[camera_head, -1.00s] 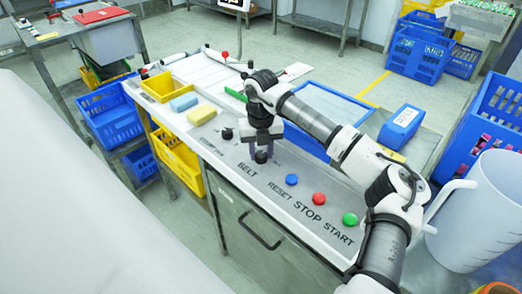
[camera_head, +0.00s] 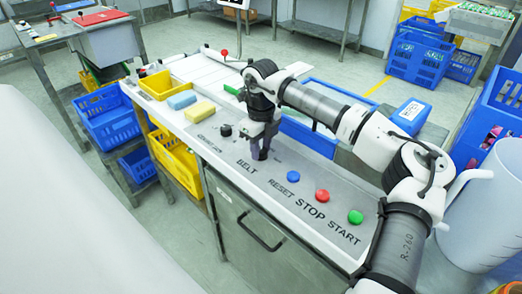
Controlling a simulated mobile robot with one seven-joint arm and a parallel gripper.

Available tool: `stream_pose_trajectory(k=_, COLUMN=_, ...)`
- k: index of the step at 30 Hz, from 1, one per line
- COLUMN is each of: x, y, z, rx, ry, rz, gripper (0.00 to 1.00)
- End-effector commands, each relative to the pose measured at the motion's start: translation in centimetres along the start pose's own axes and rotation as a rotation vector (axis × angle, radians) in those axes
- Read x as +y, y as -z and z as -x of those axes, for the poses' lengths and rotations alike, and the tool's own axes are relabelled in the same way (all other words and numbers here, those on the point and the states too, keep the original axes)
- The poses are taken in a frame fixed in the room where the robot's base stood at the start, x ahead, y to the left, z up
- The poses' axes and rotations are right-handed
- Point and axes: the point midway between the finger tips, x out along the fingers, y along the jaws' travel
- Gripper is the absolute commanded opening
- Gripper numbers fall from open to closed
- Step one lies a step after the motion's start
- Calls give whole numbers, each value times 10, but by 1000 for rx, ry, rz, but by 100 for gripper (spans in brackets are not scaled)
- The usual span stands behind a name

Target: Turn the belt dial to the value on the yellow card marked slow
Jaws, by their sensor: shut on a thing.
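My gripper (camera_head: 261,153) points down at the belt dial above the printed word BELT (camera_head: 247,168) on the grey panel. Its dark fingers are shut around the dial and hide nearly all of it, so the dial's pointer and scale value cannot be read. A yellow card marked slow cannot be made out in this view.
A second black knob (camera_head: 226,130) stands left of my gripper, by small lettering. Blue (camera_head: 293,176), red (camera_head: 322,196) and green (camera_head: 355,217) buttons lie to the right. A blue sponge (camera_head: 182,100), a yellow sponge (camera_head: 200,112) and a yellow bin (camera_head: 156,84) are farther left.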

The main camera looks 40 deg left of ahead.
Motion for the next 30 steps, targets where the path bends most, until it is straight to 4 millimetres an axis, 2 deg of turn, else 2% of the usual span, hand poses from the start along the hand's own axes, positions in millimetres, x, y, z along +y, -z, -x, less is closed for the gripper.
stream_pose_trajectory(k=12, x=0, y=0, z=0, rx=-2, ry=1, rz=267, gripper=11)
stream_pose_trajectory(k=30, x=0, y=0, z=1, rx=-1, ry=1, rz=343, gripper=11)
